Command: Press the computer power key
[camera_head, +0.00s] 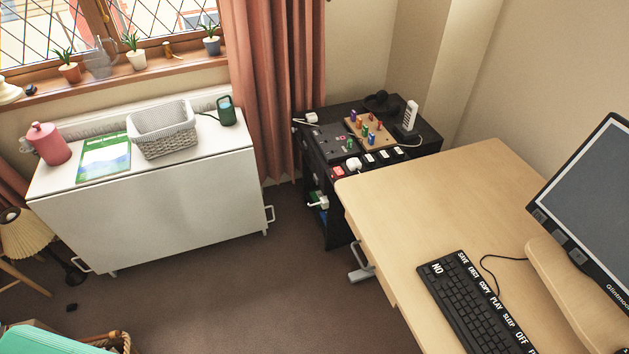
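A black keyboard (474,312) lies on the light wooden desk (430,210) at the lower right, running diagonally out of the bottom edge. Its top row carries large white labels: SAVE, EJECT, COPY, PLAY, SLEEP, OFF, and one cut off at the bottom edge. A NO label sits at its far left end. No label that I can read says power. A dark computer monitor (596,205) stands on a wooden stand behind the keyboard, partly out of frame. Neither of my grippers shows.
A black shelf unit (330,219) with sockets, a peg board and a phone stands left of the desk. A white cabinet (150,222) with a basket stands under the window. Brown carpet (235,300) is open between them. A keyboard cable (487,268) curls on the desk.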

